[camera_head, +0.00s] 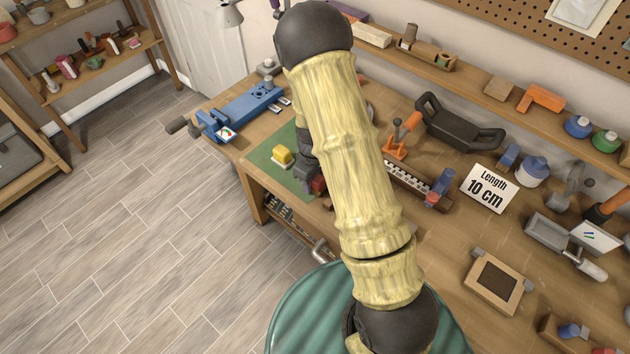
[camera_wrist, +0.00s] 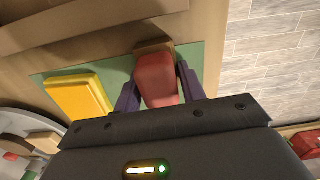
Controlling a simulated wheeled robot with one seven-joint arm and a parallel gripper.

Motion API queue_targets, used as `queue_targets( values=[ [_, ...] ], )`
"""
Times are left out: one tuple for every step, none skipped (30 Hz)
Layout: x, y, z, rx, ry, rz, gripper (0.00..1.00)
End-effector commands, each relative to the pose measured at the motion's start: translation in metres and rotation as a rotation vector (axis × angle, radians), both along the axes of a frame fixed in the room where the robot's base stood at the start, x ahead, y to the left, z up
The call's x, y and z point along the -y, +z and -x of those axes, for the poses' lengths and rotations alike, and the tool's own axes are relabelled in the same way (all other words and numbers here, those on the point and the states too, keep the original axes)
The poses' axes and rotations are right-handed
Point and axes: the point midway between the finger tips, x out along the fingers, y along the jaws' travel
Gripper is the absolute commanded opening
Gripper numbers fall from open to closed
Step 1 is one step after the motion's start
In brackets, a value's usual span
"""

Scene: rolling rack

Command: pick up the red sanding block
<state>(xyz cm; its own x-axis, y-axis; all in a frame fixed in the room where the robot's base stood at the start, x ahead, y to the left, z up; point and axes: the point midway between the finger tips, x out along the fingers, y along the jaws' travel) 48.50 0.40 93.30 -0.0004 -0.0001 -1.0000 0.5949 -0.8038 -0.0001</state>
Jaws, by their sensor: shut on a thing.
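The red sanding block (camera_wrist: 157,80) is between the two fingers of my gripper (camera_wrist: 156,88) in the wrist view, and the fingers are shut on it. In the head view a small dark red part of the block (camera_head: 319,185) shows beside my gripper (camera_head: 306,178), near the front edge of the green mat (camera_head: 262,158). My arm hides much of this area. The wrist view also shows the green mat (camera_wrist: 212,62) around and below the block. I cannot tell whether the block touches the mat.
A yellow block (camera_wrist: 78,97) lies on the mat beside my gripper, and it also shows in the head view (camera_head: 282,155). A blue vise (camera_head: 240,110) stands at the bench's left end. Tools and a "Length 10 cm" sign (camera_head: 488,188) stand to the right. Open floor lies left.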

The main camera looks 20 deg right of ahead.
Motion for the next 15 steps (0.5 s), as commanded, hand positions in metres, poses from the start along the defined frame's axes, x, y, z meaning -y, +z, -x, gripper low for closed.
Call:
queue_targets(
  values=[
    [0.000,0.000,0.000,0.000,0.000,0.000,0.16],
    [0.000,0.000,0.000,0.000,0.000,0.000,0.16],
    [0.000,0.001,0.000,0.001,0.000,0.000,0.16],
    [0.000,0.002,0.000,0.001,0.000,0.000,0.16],
    [0.000,0.004,-0.001,0.002,0.001,0.000,0.16],
    [0.000,0.006,-0.001,0.004,0.001,0.000,0.16],
    [0.000,0.008,-0.001,0.004,0.001,0.001,0.16],
    [0.000,0.011,-0.001,0.004,0.001,0.001,0.16],
    [0.000,0.016,-0.001,0.004,0.000,0.000,0.16],
    [0.000,0.020,-0.001,0.005,0.000,0.000,0.16],
    [0.000,0.024,-0.001,0.005,0.001,0.000,0.16],
    [0.000,0.030,-0.001,0.006,0.002,-0.001,0.16],
    [-0.001,0.035,-0.002,0.006,0.001,0.000,0.16],
    [-0.001,0.041,-0.002,0.007,0.002,-0.001,0.16],
    [0.000,0.048,-0.001,0.006,0.002,0.000,0.16]
  ],
)
